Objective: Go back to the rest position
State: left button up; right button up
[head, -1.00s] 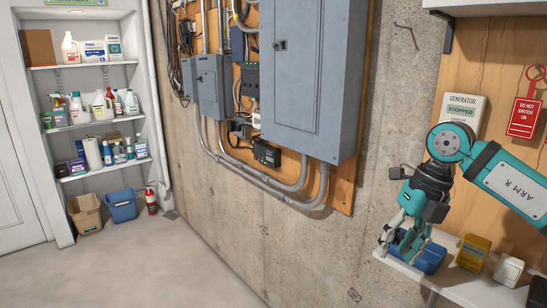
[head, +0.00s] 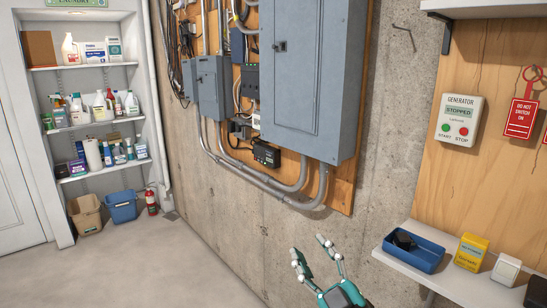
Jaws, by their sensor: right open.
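My right gripper (head: 321,264) is at the bottom of the head view, left of the small shelf and in front of the concrete wall. Its fingers are spread apart with nothing between them. My left gripper is not in view. A blue tray (head: 414,254) sits at the left end of the shelf, with a small black object (head: 404,241) inside it. The gripper is apart from the tray and the shelf.
The white shelf (head: 449,281) also bears a yellow box (head: 471,253) and a white box (head: 506,269). Above are the generator box (head: 460,119) and a red tag (head: 522,117). The grey electrical panel (head: 305,75) hangs on the wall. The floor (head: 150,265) at left is clear.

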jog(key=s+d+f+m+g+h, duration=0.3)
jog(key=f, duration=0.4)
jog(key=s+d+f+m+g+h, duration=0.2)
jog(key=s+d+f+m+h, duration=0.15)
jog(key=f, duration=0.35)
jog(key=s+d+f+m+g+h, duration=0.2)
jog(key=s+d+f+g, duration=0.15)
jog(key=f, duration=0.45)
jog(key=s+d+f+m+g, duration=0.15)
jog(key=s+f+g, duration=0.3)
jog(key=s, duration=0.45)
jog(key=s+d+f+g, duration=0.25)
jog(key=s+f, duration=0.25)
jog(key=s, duration=0.4)
notch_tip(320, 180, down, 28)
jog(key=s+a+g, duration=0.1)
jog(key=s+g, duration=0.1)
jog(key=s, duration=0.1)
jog(key=s+d+f+g, duration=0.1)
jog(key=s+d+f, duration=0.2)
jog(key=s+f, duration=1.1)
jog(key=shift+s, duration=0.75)
